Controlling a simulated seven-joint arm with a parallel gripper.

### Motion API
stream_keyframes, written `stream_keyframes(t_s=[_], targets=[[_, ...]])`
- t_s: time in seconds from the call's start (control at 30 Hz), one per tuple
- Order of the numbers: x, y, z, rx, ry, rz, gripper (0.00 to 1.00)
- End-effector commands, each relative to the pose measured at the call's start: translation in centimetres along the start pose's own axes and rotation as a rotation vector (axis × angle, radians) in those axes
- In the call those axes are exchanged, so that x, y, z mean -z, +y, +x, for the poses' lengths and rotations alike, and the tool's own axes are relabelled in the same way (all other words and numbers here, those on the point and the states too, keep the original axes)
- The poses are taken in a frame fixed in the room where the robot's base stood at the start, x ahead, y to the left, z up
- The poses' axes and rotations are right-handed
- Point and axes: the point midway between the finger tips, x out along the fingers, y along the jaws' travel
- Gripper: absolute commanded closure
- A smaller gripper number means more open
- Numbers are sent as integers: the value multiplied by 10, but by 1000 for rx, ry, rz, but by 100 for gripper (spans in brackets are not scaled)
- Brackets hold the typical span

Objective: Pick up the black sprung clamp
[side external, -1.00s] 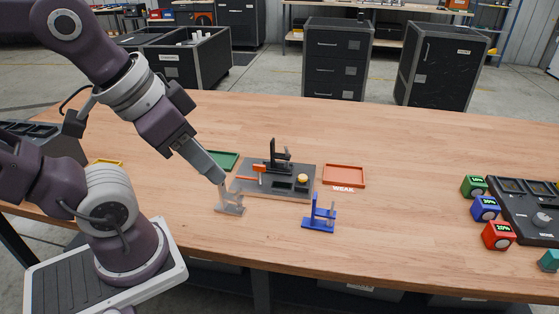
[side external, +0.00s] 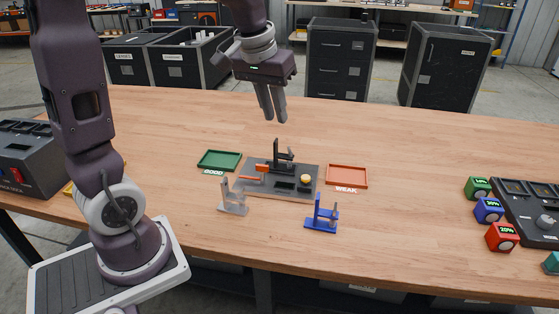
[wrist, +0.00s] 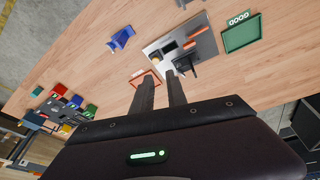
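The black clamp (side external: 284,156) stands upright at the back of a grey plate (side external: 250,188) in the side view. It also shows in the wrist view (wrist: 184,65), close beyond the fingertips. My gripper (side external: 271,118) hangs above and slightly behind the black clamp, fingers pointing down. The fingers are apart with nothing between them, and they do not touch the clamp. In the wrist view the two fingers (wrist: 160,82) show with a gap between them.
A grey clamp (side external: 233,206) and a blue clamp (side external: 320,222) stand in front of the plate. A green tray (side external: 220,169) marked GOOD lies left, an orange tray (side external: 347,184) marked WEAK right. An orange part and a round yellowish piece (side external: 306,178) are on the plate.

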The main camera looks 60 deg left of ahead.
Motion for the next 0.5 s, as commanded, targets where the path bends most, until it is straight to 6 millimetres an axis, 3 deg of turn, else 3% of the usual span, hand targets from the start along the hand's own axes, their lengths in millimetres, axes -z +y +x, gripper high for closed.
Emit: stream_keyframes(t_s=[0.03, 0.1, 0.2, 0.3, 0.5], targets=[[25, -17, 29, 28, -37, -65, 82], [53, -41, 65, 62, -69, -141, 82], [75, -69, 105, 98, -100, -214, 82], [83, -84, 126, 115, -115, -246, 82], [82, -89, 153, 118, -120, -254, 82]])
